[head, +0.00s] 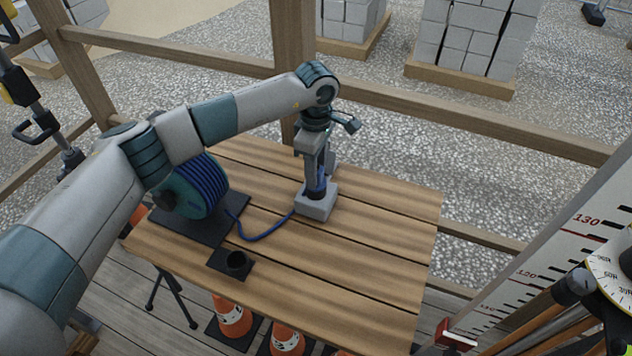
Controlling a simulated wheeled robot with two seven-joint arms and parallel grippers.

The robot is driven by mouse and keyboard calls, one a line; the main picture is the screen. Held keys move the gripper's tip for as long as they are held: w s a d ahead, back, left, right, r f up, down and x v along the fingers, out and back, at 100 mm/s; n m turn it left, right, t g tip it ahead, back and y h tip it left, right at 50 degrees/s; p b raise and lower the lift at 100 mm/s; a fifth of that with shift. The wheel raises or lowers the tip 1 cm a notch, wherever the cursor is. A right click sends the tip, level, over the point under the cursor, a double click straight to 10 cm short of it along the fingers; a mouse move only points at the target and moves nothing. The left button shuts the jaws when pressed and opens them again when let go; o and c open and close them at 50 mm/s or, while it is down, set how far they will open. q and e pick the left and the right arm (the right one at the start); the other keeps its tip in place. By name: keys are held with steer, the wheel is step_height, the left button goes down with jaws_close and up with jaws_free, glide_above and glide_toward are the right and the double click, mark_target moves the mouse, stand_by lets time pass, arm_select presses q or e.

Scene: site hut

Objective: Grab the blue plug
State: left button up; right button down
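The blue plug (316,190) stands upright at a light grey block (315,207) on the wooden table (370,240). Only a little of its blue shows; the gripper hides the rest. A blue cable (265,236) runs from the block's side to a cable reel (197,187) on a black base. My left gripper (316,180) comes down from above, fingers pointing down on either side of the plug. I cannot tell whether they press on it. My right gripper is out of view.
The table's right half is clear. Orange cones (233,315) stand below the front edge. A wooden railing (450,107) runs behind. A measuring staff (560,240) leans at right.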

arm_select(q)
jaws_close()
steer(key=shift+r, duration=0.45)
step_height(320, 180, up, 4)
steer(key=shift+w+f, duration=0.1)
steer(key=shift+f, duration=0.15)
steer(key=s+d+r+p, duration=0.1)
steer(key=s+d+r, duration=0.5)
steer(key=s, duration=0.4)
steer(key=shift+d+r+p, duration=0.2)
steer(key=shift+r+p, duration=0.1)
steer(key=shift+r, duration=0.05)
